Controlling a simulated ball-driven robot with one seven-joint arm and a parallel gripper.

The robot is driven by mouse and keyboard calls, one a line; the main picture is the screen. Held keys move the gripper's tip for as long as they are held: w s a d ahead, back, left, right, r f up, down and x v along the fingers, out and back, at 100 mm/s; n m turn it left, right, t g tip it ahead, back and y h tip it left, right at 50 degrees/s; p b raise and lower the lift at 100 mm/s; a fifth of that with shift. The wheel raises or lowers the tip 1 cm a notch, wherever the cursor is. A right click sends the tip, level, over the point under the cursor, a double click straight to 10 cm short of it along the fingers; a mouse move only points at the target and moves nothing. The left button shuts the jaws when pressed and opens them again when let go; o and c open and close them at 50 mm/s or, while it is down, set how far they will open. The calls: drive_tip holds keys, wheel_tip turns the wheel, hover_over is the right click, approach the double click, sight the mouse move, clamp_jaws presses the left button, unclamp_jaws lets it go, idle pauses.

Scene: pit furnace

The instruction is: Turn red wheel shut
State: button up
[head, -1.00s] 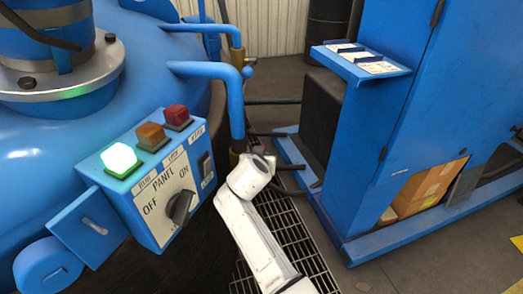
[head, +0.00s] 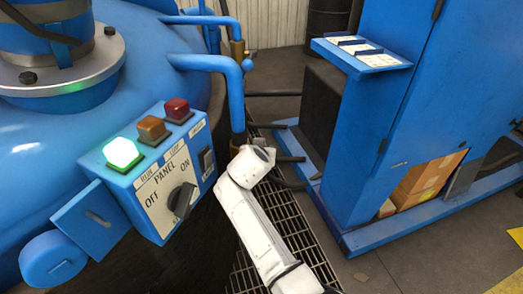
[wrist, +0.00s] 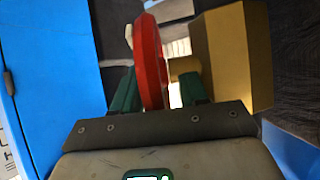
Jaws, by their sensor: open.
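The red wheel (wrist: 149,62) shows edge-on in the wrist view, upright and slightly tilted. My gripper (wrist: 158,90) is open, with one green finger on each side of the wheel's rim. The rim stands between the fingers, closer to the left one; whether either touches it I cannot tell. A brass valve body (wrist: 238,58) is just right of the wheel, close to the right finger. In the head view the wheel and my gripper are hidden; only my white arm shows.
A blue control panel (head: 160,175) with a lit green lamp and a dark knob stands left of my arm. Blue pipes with brass fittings (head: 238,142) rise behind it. A blue cabinet (head: 390,130) stands right, with floor grating (head: 300,225) between.

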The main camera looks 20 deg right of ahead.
drive_tip(key=p+v, duration=0.1)
drive_tip(key=v, duration=0.9)
drive_tip(key=shift+s+a+r+p, duration=0.2)
drive_tip(key=shift+s+p, duration=0.1)
drive_tip(key=shift+p, duration=0.1)
